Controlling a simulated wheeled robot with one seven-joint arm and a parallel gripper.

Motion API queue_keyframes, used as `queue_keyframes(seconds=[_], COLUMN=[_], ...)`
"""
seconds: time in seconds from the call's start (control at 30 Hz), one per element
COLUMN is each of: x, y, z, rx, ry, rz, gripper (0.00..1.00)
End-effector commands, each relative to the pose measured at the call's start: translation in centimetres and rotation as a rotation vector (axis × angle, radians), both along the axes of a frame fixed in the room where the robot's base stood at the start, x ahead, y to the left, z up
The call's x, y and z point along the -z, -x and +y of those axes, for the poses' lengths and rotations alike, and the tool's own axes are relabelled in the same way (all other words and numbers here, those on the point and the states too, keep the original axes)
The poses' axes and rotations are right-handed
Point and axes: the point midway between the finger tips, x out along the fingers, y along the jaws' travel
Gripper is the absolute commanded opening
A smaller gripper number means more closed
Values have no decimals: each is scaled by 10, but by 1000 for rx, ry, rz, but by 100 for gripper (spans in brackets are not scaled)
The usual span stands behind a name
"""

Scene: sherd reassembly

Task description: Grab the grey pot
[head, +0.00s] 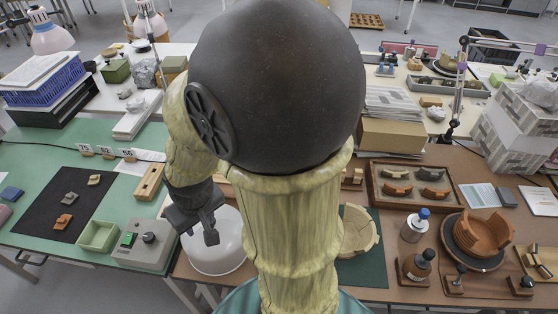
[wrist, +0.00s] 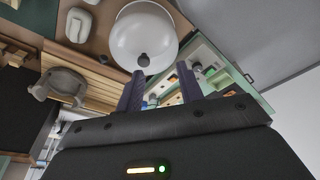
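My gripper (head: 207,228) hangs at the left of my arm in the head view, close to a white rounded bowl-like thing (head: 222,257). In the wrist view my gripper (wrist: 160,72) has its two dark fingers apart, and I see nothing held between them. A grey rounded vessel-like thing (wrist: 58,86) with a curved, handle-like part is left of the fingers, apart from them. It may be the grey pot, but I cannot tell for sure. I make out no grey pot in the head view, where my arm hides the middle.
The white bowl-like thing also shows beyond the fingers in the wrist view (wrist: 145,28). A cream sherd vessel (head: 357,232) stands right of my arm. A grey control box (head: 147,243) is on the green table. Orange sherds (head: 482,236) and stamps crowd the right.

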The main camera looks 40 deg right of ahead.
Motion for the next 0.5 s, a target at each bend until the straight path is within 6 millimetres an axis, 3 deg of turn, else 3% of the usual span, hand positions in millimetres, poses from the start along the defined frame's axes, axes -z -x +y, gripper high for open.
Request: queue_keyframes(seconds=[0.17, 0.3, 0.37, 0.5], x=[8, 30, 43, 78], y=[-8, -36, -53, -91], z=[1, -1, -8, -43], rx=[40, 178, 275, 543], ry=[-22, -73, -88, -68], rz=[-16, -73, -113, -230], gripper=[37, 37, 37, 37])
